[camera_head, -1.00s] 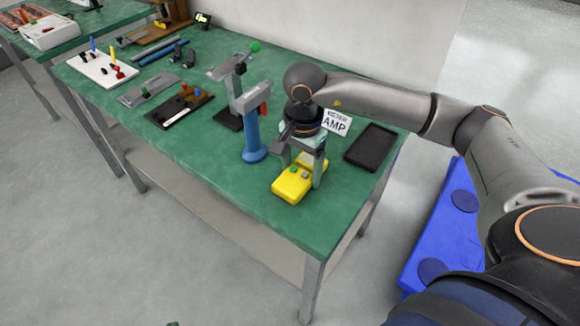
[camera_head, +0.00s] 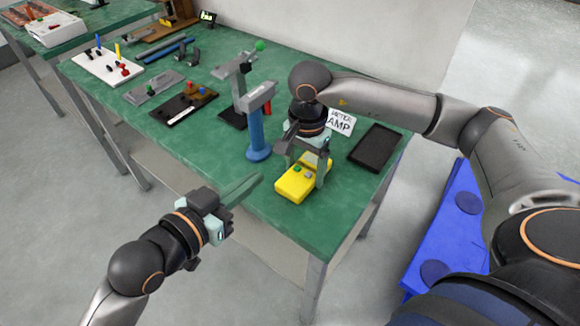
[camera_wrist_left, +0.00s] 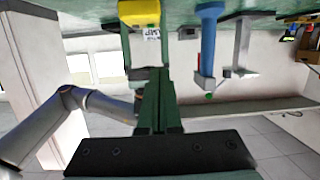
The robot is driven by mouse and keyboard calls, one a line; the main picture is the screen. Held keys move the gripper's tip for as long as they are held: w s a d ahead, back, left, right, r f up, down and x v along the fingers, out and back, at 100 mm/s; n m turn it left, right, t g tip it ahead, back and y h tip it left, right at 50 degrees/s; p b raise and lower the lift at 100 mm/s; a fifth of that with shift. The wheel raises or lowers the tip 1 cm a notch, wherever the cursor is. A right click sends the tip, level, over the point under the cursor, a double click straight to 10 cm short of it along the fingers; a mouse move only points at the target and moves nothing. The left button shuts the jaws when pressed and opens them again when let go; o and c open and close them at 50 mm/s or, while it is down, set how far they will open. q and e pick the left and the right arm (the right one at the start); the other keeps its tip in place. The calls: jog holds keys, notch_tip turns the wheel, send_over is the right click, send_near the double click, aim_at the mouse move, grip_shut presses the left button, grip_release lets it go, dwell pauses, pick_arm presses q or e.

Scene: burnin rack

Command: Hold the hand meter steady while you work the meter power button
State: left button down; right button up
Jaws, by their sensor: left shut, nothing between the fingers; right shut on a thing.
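The yellow hand meter (camera_head: 297,184) lies on the green table near its front edge, with a green button (camera_head: 297,168) and a grey knob on top. My right gripper (camera_head: 311,176) is shut on the meter from above, its fingers on the meter's sides. My left gripper (camera_head: 258,179) is shut and empty, in front of the table edge and left of the meter, apart from it. In the left wrist view the meter (camera_wrist_left: 139,12) shows at the top, beyond the left fingers (camera_wrist_left: 158,75).
A black tray (camera_head: 375,147) and a white sign (camera_head: 340,122) are to the right. Boards with coloured knobs (camera_head: 107,67) lie further left. The front strip of the green table (camera_head: 215,160) is clear.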

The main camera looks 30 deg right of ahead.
pick_arm(q)
jog(key=shift+s+d+r+m+g, duration=0.35)
jog(key=shift+d+r+m+g, duration=0.1)
jog(key=shift+m+g, duration=0.05)
send_over(290, 178)
notch_tip(290, 178, down, 2)
jog(key=shift+a+f, duration=0.1)
notch_tip(290, 178, down, 3)
jog(key=shift+f, duration=0.6)
